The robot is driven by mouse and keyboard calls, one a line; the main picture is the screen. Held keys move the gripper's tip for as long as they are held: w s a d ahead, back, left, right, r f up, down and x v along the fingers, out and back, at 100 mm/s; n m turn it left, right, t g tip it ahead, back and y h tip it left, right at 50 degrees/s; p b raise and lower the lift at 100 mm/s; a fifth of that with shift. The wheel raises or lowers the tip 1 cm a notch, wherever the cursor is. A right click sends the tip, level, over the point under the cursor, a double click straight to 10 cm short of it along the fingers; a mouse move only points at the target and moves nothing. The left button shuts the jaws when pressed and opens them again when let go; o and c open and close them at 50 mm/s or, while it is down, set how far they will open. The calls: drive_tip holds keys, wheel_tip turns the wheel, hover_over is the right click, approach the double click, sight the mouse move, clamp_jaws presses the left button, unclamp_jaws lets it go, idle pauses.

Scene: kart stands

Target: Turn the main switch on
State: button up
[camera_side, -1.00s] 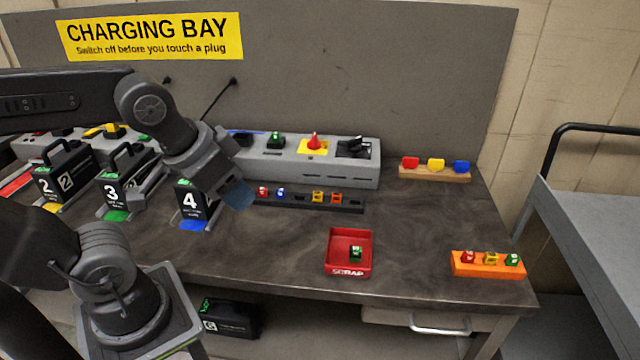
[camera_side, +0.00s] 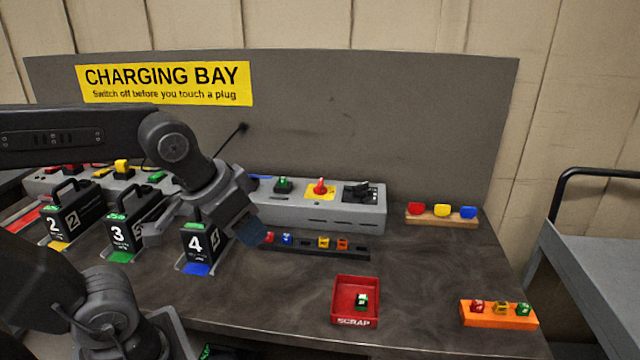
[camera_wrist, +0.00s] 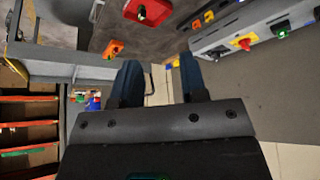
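A red rotary switch (camera_side: 320,188) on a yellow plate sits on top of the long grey charging unit (camera_side: 345,215), left of a black lever-like part (camera_side: 360,190). I take the red switch to be the main switch; its on or off position cannot be read. In the wrist view the red switch (camera_wrist: 243,42) shows at upper right, outside my fingers. My gripper (camera_side: 250,232) hangs to the left of and in front of the switch, well apart from it, near stand 4. In the wrist view my gripper (camera_wrist: 160,66) has its two fingers apart with nothing between them.
Battery packs with handles, such as pack 4 (camera_side: 200,246), stand at left. A black strip (camera_side: 318,246) with coloured plugs lies before the unit. A red scrap tray (camera_side: 341,311) holds a green plug. An orange block (camera_side: 498,315) and wooden rack (camera_side: 440,220) stand right. The bench between is clear.

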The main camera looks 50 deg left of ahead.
drive_tip(key=w+a+r+n+y, duration=0.1)
drive_tip(key=w+a+r, duration=0.1)
drive_tip(key=w, duration=0.3)
drive_tip(key=w+a+r+n, duration=0.1)
drive_tip(key=w+a+r, duration=0.15)
drive_tip(key=w, duration=0.25)
drive_tip(key=n+g+y, duration=0.2)
drive_tip(key=n, duration=0.5)
hover_over(320, 182)
drive_tip(key=s+d, duration=0.4)
wheel_tip(320, 182, down, 7)
drive_tip(key=x, duration=1.4)
drive_tip(key=shift+s+f, duration=0.1)
drive_tip(key=shift+s, duration=0.05)
clamp_jaws()
